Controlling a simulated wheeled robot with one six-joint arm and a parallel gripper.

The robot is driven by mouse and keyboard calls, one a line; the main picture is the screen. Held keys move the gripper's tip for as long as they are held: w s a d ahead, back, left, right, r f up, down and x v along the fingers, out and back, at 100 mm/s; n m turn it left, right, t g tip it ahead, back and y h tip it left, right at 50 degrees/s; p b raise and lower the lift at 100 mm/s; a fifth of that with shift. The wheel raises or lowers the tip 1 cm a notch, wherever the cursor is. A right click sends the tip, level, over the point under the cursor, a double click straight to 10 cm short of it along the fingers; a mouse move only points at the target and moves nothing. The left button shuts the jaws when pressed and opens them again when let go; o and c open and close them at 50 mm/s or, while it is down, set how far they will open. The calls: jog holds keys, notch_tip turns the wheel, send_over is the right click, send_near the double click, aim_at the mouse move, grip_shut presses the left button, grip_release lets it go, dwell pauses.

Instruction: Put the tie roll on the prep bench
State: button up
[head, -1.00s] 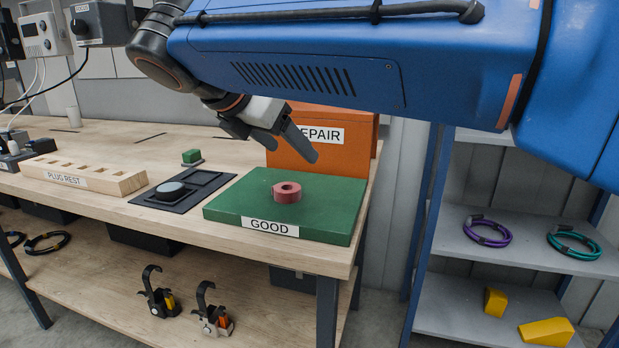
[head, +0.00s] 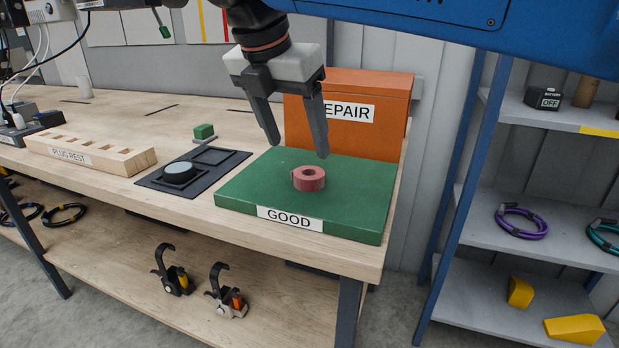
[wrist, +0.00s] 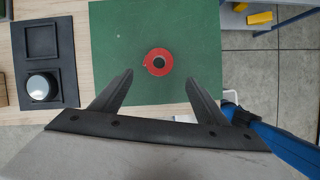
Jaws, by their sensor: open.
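The tie roll looks like a small red ring-shaped roll (head: 309,179) with a dark hole, lying flat on the green GOOD board (head: 245,190) on the wooden bench (head: 120,190). My gripper (head: 299,148) is open and empty, pointing down above the back of the board, a little behind and above the roll. In the wrist view the red roll (wrist: 158,62) lies ahead of the fingertips, between their lines and apart from both. Whether this bench is the prep bench is not labelled in view.
An orange REPAIR box (head: 350,125) stands behind the board. A black tray with a round puck (head: 179,173), a green block (head: 204,131) and a wooden PLUG REST rack (head: 90,152) stand left. Shelves with cable coils (head: 521,222) and yellow wedges (head: 574,329) stand right.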

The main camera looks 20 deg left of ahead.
aim_at(308, 173)
jog(key=shift+w+x, duration=0.15)
jog(key=shift+x, duration=2.05)
jog(key=shift+w+x, duration=0.15)
jog(key=shift+x, duration=2)
jog(key=shift+a+r, duration=0.1)
jog(key=c, duration=1.2)
jog(key=shift+r, duration=0.15)
notch_tip(308, 173, up, 10)
jog(key=shift+f, duration=0.1)
